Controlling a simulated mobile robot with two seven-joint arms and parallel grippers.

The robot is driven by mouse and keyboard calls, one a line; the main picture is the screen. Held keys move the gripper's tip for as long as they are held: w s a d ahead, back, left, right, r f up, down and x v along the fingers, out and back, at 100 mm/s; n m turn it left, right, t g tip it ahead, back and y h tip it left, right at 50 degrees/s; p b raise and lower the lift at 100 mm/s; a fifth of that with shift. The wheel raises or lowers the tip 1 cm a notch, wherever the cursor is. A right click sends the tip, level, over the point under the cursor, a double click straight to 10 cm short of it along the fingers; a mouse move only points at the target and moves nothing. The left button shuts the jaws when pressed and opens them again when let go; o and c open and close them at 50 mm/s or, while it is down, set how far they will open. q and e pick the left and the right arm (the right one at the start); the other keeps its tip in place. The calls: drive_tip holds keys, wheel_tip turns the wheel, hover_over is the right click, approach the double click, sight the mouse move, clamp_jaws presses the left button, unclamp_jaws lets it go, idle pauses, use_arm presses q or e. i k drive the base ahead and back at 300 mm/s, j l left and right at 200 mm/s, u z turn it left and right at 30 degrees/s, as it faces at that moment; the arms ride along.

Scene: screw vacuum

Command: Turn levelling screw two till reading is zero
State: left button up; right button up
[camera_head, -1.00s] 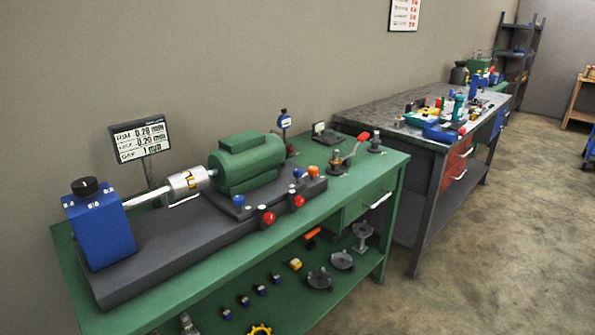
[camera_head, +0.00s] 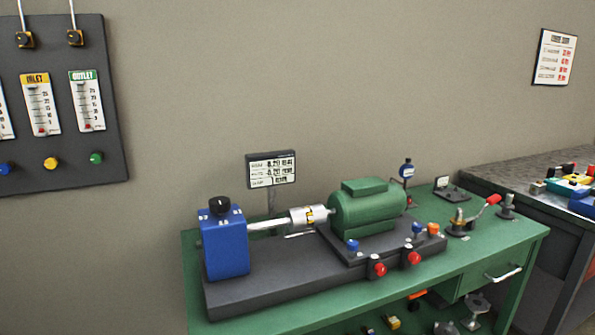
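A green workbench (camera_head: 482,252) carries a dark base plate (camera_head: 262,292) with a blue block (camera_head: 225,248) topped by a black knob, a silver coupling on a shaft (camera_head: 308,216), and a green motor (camera_head: 367,208). A small readout display (camera_head: 271,170) stands behind the shaft; its lines of digits are too small to read surely. Two red knobs (camera_head: 377,269) (camera_head: 413,259) sit along the motor's front edge, with blue knobs (camera_head: 352,245) and an orange knob (camera_head: 433,229) near its feet. I cannot tell which is levelling screw two. Neither gripper is in view.
A dark wall panel (camera_head: 105,160) with inlet and outlet gauges hangs at the left. A clamp with a red handle (camera_head: 493,199) stands on the bench's right end. A second, cluttered workbench (camera_head: 520,192) is at the right. A poster (camera_head: 555,57) hangs on the wall.

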sight(416, 228)
drive_tip(key=i+l, duration=0.15)
drive_tip(key=l, duration=0.25)
drive_tip(key=i+l, duration=0.15)
drive_tip(key=l, duration=0.3)
drive_tip(key=i+l+z, duration=0.1)
drive_tip(key=l, duration=0.3)
drive_tip(key=i+l, duration=0.2)
drive_tip(key=l, duration=0.2)
drive_tip(key=i+l, duration=0.15)
drive_tip(key=l, duration=0.25)
